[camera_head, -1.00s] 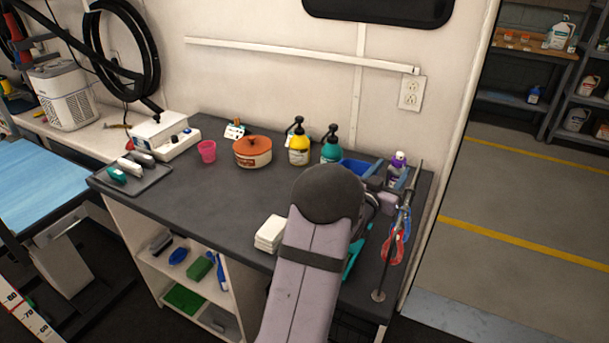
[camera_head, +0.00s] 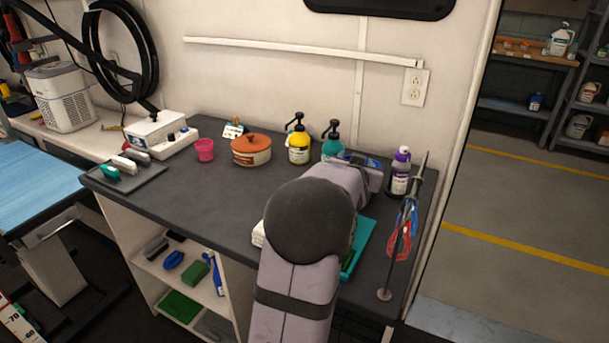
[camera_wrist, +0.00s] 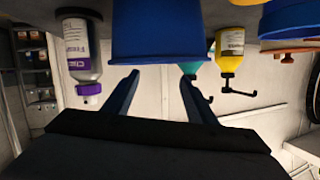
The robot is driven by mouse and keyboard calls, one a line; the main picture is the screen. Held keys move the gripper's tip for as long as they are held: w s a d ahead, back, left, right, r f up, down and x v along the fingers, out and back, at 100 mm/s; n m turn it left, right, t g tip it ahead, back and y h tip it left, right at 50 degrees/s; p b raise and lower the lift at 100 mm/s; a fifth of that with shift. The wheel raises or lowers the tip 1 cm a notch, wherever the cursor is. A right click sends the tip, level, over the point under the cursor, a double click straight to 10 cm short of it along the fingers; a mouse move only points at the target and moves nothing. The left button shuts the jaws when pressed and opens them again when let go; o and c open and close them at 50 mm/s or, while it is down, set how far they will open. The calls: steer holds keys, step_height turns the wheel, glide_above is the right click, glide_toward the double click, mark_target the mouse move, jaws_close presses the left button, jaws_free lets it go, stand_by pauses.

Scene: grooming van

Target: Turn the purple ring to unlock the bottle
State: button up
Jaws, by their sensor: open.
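The bottle (camera_head: 400,178) has a pale body, a purple-and-white label and a purple top. It stands upright at the right end of the dark counter. In the wrist view, where the scene is upside down, the bottle (camera_wrist: 78,48) is at the left, with its purple ring (camera_wrist: 88,89) above a white tip. My gripper (camera_wrist: 158,76) is open and empty. Its two dark blue fingers point toward a blue container (camera_wrist: 158,30), and the bottle is left of both fingers. In the head view my arm hides most of the gripper, which is left of the bottle.
A yellow pump bottle (camera_head: 299,150) and a teal pump bottle (camera_head: 332,142) stand at the back. A teal tray (camera_head: 360,243) is partly behind my arm. The counter's left middle is clear.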

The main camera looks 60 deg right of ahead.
steer(key=b, duration=0.1)
steer(key=m+g+b, duration=0.3)
steer(key=g+b, duration=0.1)
steer(key=g, duration=0.2)
glide_toward(400, 152)
steer(key=s+d, duration=0.1)
steer(key=d, duration=0.1)
steer(key=shift+y, duration=0.4)
steer(key=p+x, duration=0.2)
steer(key=x, duration=0.5)
steer(key=shift+a+f, duration=0.1)
steer(key=shift+w, duration=0.1)
steer(key=shift+w+m+g+p, duration=0.2)
steer(key=shift+m+g+p, duration=0.4)
steer(key=shift+g+p, duration=0.2)
steer(key=m+g+p, duration=0.1)
steer(key=p, duration=0.1)
steer(key=m+g+y+p, duration=0.1)
steer(key=p, duration=0.1)
steer(key=shift+r+p, duration=0.25)
steer(key=shift+p, duration=0.1)
steer(key=shift+m+g+y+p, duration=0.4)
steer(key=shift+m+g+p, duration=0.1)
steer(key=shift+p, duration=0.65)
